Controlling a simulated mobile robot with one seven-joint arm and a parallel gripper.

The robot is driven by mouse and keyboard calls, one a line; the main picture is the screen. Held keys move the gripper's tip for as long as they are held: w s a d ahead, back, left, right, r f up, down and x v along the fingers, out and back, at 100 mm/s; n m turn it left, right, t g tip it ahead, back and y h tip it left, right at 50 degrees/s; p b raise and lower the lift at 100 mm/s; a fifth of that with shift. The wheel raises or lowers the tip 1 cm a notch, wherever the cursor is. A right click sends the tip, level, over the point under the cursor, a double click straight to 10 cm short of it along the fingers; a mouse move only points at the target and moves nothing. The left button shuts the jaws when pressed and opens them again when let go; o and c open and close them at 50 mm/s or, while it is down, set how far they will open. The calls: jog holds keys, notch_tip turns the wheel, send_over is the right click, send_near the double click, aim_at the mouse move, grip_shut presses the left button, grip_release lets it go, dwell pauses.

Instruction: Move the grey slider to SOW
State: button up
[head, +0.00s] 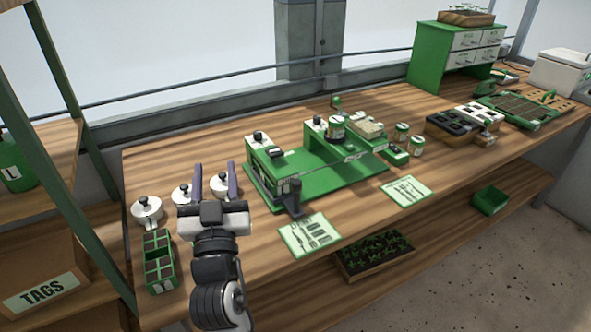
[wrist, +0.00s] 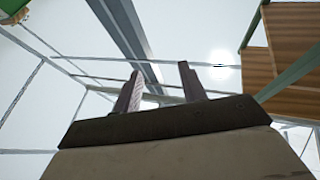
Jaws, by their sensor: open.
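The green tray seeder (head: 318,183) stands on the wooden bench in the middle of the head view. A dark grey upright part (head: 292,196) sits at its front left corner, and a small dark piece (head: 275,152) lies on its left housing. I cannot tell which of these is the grey slider, and no SOW marking is readable. My gripper (head: 215,174) is open and empty, left of the seeder and apart from it in the picture. In the wrist view its two fingers (wrist: 158,82) stand apart with nothing between them; the seeder is not recognisable there.
White round-lidded pots (head: 147,209) and a green divided tray (head: 159,262) are near my gripper on the left. Two picture cards (head: 310,235) (head: 407,190) lie along the front edge. Jars (head: 416,146) and black trays (head: 460,124) stand to the right. A green-framed shelf (head: 62,160) rises at left.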

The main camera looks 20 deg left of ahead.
aim_at(295, 186)
jog(key=w+d+f+m+g+h+p, duration=0.2)
jog(key=w+d+f+m+h, duration=0.25)
jog(key=d+f+h, duration=0.65)
jog(key=shift+y, duration=0.5)
jog(key=w+a+b, duration=0.1)
jog(key=w, duration=0.3)
jog(key=w+a+b, duration=0.1)
jog(key=w, duration=0.3)
jog(key=w+a+b, duration=0.1)
jog(key=w, duration=0.4)
jog(key=shift+f+b, duration=0.35)
jog(key=shift+f, duration=0.05)
grip_shut()
